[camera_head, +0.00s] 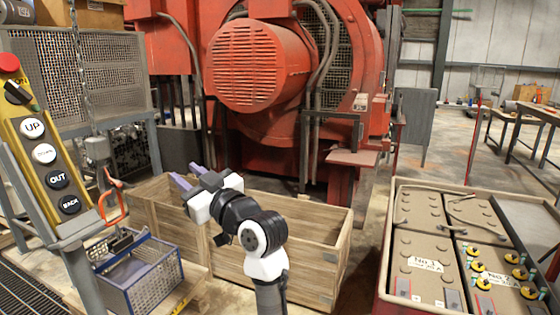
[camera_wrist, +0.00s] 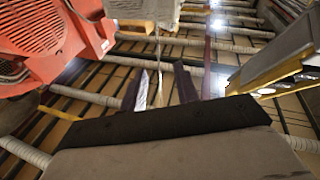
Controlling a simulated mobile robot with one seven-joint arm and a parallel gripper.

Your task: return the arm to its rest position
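My gripper (camera_head: 188,175) shows in the head view with two purple fingers pointing up and to the left. It is in the air in front of the red machine, with the wooden crate (camera_head: 325,262) behind and below it in the picture. In the wrist view the two fingers of my gripper (camera_wrist: 162,88) stand apart with a gap between them. The gap holds nothing that I can see. My white and black arm rises from the bottom of the head view and bends to the left.
A red machine (camera_head: 258,68) fills the back. A red-edged cart with batteries (camera_head: 425,225) stands at the right. Open floor (camera_head: 445,150) lies behind the cart.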

